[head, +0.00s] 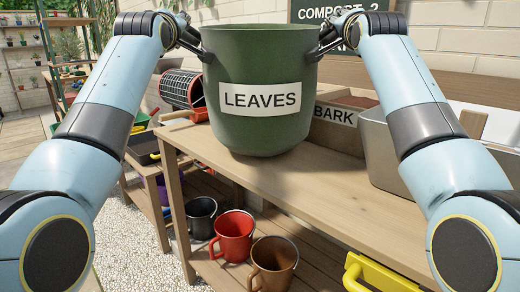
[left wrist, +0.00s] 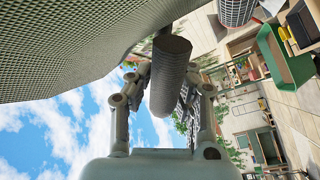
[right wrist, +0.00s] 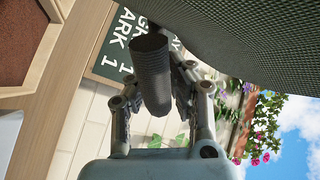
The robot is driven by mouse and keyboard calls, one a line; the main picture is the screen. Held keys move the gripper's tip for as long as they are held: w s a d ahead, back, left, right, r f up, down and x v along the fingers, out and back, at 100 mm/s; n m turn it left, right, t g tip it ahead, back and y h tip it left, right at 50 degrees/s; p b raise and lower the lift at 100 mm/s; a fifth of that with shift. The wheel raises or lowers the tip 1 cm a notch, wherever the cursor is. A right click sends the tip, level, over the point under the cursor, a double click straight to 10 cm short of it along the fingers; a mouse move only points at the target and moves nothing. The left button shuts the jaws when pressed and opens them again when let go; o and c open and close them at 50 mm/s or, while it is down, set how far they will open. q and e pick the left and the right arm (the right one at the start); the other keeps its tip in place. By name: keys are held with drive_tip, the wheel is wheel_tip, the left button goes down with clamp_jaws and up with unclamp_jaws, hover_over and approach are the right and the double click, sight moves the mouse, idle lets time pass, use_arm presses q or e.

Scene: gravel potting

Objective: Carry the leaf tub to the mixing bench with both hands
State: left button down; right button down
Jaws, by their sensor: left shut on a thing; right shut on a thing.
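The leaf tub (head: 254,72) is a large dark green tub with a white LEAVES label, upright in the middle of the head view. My left gripper (head: 201,50) is shut on its left handle, a dark ribbed grip (left wrist: 170,78) in the left wrist view. My right gripper (head: 322,48) is shut on the matching right handle (right wrist: 152,78). The tub is over a wooden bench (head: 330,190); I cannot tell whether its base touches the top. Nothing shown labels this bench as the mixing bench.
A BARK box (head: 335,113) stands behind the tub at right, with a grey metal bin (head: 378,150) nearer my right arm. Black, red and brown mugs (head: 233,235) stand on the lower shelf. A mesh drum (head: 181,89) is at left. The bench front is clear.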

use_arm(q)
drive_tip(key=shift+a+f, duration=0.15)
drive_tip(key=shift+f, duration=0.15)
use_arm(e)
drive_tip(key=shift+d+f, duration=0.15)
drive_tip(key=shift+f, duration=0.15)
